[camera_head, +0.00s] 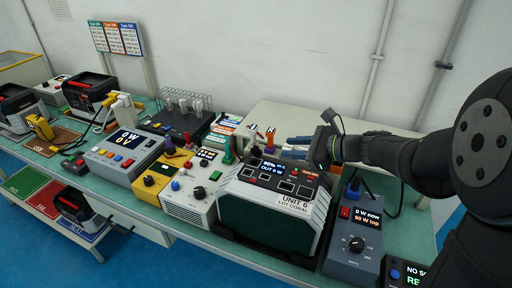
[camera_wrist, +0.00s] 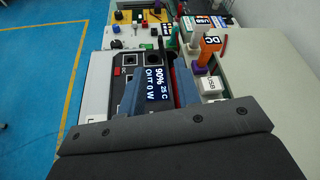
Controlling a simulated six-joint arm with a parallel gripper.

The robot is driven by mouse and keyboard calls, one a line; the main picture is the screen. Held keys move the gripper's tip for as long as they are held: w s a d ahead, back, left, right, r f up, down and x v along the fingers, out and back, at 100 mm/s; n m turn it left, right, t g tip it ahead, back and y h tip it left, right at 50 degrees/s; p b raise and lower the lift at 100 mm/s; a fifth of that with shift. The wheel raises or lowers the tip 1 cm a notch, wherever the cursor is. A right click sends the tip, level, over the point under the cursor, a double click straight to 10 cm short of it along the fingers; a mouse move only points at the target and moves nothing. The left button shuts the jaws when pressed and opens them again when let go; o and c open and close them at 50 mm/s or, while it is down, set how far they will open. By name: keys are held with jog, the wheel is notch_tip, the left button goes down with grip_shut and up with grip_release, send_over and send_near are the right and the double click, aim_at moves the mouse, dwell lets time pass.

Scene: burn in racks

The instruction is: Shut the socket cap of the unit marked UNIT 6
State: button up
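The unit marked UNIT 6 (camera_head: 292,202) stands at the front of the bench, with a dark ribbed front and a lit display. In the wrist view its top panel (camera_wrist: 127,63) shows several dark sockets beside the display (camera_wrist: 158,83), which reads 90%, 25 C, OUT 0 W. I cannot make out which part is the socket cap or how it stands. My gripper (camera_head: 295,147) is over the back edge of this unit, with blue-grey fingers apart and nothing visible between them. In the wrist view the gripper (camera_wrist: 157,92) frames the display; its dark body hides the near part of the unit.
An orange DC-labelled plug (camera_wrist: 209,45) and a white USB plug (camera_wrist: 211,84) stand close beside the unit. A grey meter box with a dial (camera_head: 355,240) is to its right, a white box (camera_head: 190,200) to its left. The pale surface behind (camera_head: 300,117) is clear.

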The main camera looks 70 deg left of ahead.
aim_at(258, 147)
jog(key=x, duration=1.2)
jog(key=shift+s+a+f, duration=0.1)
jog(key=shift+a, duration=0.15)
grip_shut()
